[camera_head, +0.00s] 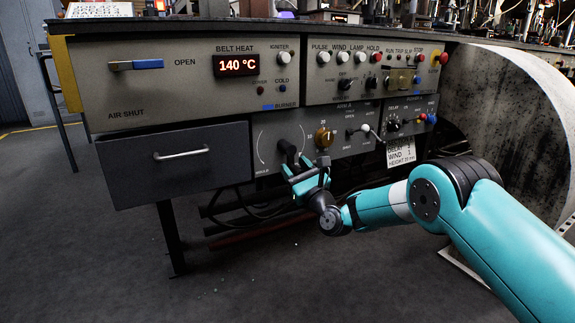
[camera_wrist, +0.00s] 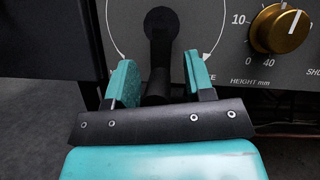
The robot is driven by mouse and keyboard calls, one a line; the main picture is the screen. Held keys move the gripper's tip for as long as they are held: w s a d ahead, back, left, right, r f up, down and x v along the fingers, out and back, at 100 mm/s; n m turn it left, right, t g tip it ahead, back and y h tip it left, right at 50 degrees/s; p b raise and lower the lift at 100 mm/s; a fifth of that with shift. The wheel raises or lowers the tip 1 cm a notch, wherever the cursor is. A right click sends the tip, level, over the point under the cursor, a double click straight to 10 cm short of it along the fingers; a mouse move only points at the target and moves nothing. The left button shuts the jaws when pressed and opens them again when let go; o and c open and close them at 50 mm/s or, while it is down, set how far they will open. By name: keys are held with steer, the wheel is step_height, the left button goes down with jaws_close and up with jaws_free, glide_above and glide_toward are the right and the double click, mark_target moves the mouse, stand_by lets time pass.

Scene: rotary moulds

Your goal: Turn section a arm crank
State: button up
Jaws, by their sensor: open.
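The arm crank is a black crank (camera_head: 288,150) on the grey panel marked as arm A, below the belt heat box. In the wrist view the crank (camera_wrist: 161,24) has a round hub at the top and a dark handle hanging down from it. My gripper (camera_head: 305,171) is at the crank in the head view. In the wrist view my gripper (camera_wrist: 160,82) has its teal fingers apart, one on each side of the handle. A gap shows between the handle and each finger. The handle's lower end is partly hidden by the gripper body.
A brass height knob (camera_wrist: 281,28) is right of the crank; it also shows in the head view (camera_head: 324,138). A grey drawer (camera_head: 180,163) is to the left. A large speckled drum (camera_head: 510,120) stands at the right. Pipes (camera_head: 235,225) run below the panel.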

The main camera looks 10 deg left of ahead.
steer(key=shift+a, duration=0.1)
steer(key=c, duration=0.8)
steer(key=shift+c, duration=0.2)
